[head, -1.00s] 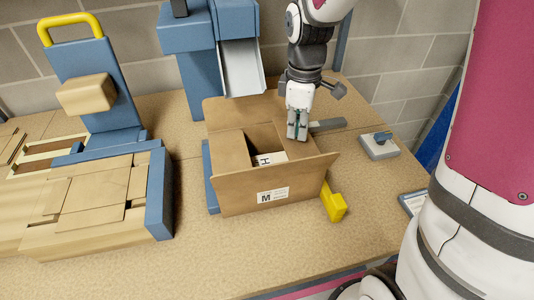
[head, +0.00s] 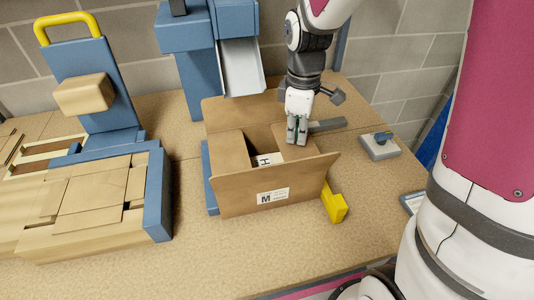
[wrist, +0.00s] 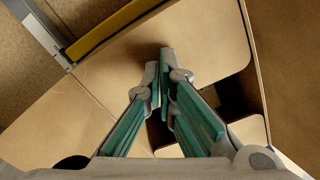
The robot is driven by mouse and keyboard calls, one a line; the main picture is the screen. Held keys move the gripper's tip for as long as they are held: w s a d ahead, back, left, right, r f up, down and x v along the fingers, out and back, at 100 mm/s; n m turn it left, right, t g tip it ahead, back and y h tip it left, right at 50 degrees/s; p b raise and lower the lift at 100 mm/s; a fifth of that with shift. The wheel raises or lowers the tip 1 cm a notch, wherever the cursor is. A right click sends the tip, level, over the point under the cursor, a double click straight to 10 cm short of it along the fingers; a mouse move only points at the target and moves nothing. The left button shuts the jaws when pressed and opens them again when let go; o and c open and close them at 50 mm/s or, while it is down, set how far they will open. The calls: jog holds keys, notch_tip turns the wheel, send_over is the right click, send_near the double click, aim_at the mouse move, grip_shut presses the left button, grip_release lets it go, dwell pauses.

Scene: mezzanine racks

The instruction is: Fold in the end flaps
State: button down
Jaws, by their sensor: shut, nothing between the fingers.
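An open brown carton (head: 240,192) with an "M" label on its front stands on the bench in the head view. Its long back flap (head: 225,112) stands up and its long front flap (head: 300,172) leans outward. The left end flap (head: 229,150) slopes inward over the opening. The right end flap (wrist: 205,45) lies inward under my fingers in the wrist view. My gripper (head: 297,143) is shut and empty, pointing down at the carton's right end. Its fingertips (wrist: 164,55) are over or against that flap; contact is unclear. A dark gap shows between the end flaps.
A yellow block (head: 334,203) sits at the carton's right front corner. A grey bar (head: 327,125) and a small switch box (head: 380,146) lie to the right. A blue machine with a chute (head: 241,68) stands behind; a blue fixture (head: 158,195) stands left.

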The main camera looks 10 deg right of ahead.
notch_tip(320, 180, up, 10)
jog(key=p, duration=0.5)
jog(key=shift+p, duration=0.3)
jog(key=shift+r, duration=0.1)
jog(key=s+r+m+t, duration=0.2)
jog(key=s+r+m, duration=0.4)
jog(key=s, duration=0.5)
jog(key=s+r+m+t, duration=0.3)
jog(key=s+r+m, duration=0.3)
jog(key=s, duration=0.5)
jog(key=shift+r+t, duration=0.3)
jog(key=shift+r, duration=0.25)
